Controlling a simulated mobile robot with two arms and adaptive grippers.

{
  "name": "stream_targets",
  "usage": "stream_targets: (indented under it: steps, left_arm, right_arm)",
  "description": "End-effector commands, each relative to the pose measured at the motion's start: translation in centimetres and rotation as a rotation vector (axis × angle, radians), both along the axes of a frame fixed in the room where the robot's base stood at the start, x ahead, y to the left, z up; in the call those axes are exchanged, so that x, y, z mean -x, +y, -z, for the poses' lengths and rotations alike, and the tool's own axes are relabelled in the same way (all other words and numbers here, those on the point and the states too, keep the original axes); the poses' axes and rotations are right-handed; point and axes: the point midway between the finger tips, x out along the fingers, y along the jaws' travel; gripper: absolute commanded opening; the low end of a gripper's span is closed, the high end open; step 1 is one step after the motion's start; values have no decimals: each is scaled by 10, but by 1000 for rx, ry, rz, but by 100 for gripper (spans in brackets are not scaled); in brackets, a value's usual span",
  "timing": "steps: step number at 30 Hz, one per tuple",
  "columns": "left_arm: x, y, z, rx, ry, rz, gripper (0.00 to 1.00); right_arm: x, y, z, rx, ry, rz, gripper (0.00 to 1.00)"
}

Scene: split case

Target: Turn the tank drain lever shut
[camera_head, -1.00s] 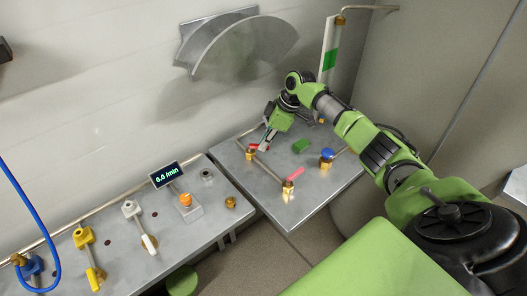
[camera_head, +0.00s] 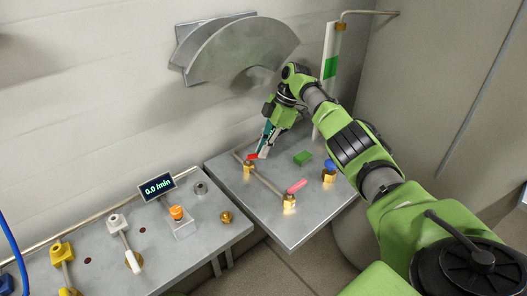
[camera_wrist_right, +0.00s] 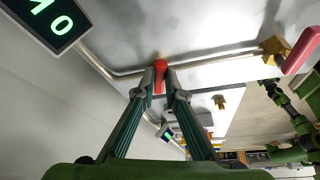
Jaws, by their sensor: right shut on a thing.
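A red lever (camera_head: 253,156) sits on a brass valve (camera_head: 248,168) on the grey right-hand bench. My right gripper (camera_head: 263,153) is at this lever; in the right wrist view its fingers are shut on the red lever (camera_wrist_right: 160,77). A second lever, pinkish red (camera_head: 297,186), sits on a brass valve nearer the bench's front corner. It also shows at the upper right of the wrist view (camera_wrist_right: 300,51). No readable label shows which lever is the tank drain. My left gripper is not in view.
A display (camera_head: 157,186) reads 0.0 l/min on the left bench. Yellow (camera_head: 62,252) and white (camera_head: 118,223) valves stand there too. A curved grey metal piece (camera_head: 235,51) is on the wall.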

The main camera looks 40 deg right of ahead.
Motion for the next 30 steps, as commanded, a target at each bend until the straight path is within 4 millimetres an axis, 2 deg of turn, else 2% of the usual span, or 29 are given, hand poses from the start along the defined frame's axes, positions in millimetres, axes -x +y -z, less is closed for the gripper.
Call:
stream_targets:
  steps: [9,10,11,12,23,26,30]
  left_arm:
    - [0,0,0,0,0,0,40]
    - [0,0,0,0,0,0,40]
    - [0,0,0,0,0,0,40]
    - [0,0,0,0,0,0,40]
    - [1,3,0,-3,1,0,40]
    - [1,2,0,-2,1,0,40]
    - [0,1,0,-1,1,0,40]
  right_arm:
    - [1,0,1,2,3,-1,0]
    - [1,0,1,2,3,-1,19]
    - [1,0,1,1,2,-1,26]
    - [0,0,1,1,2,-1,28]
    - [0,-1,-3,1,0,0,28]
    - [1,-5,-13,2,-1,1,28]
    - [3,-15,-38,0,-3,2,28]
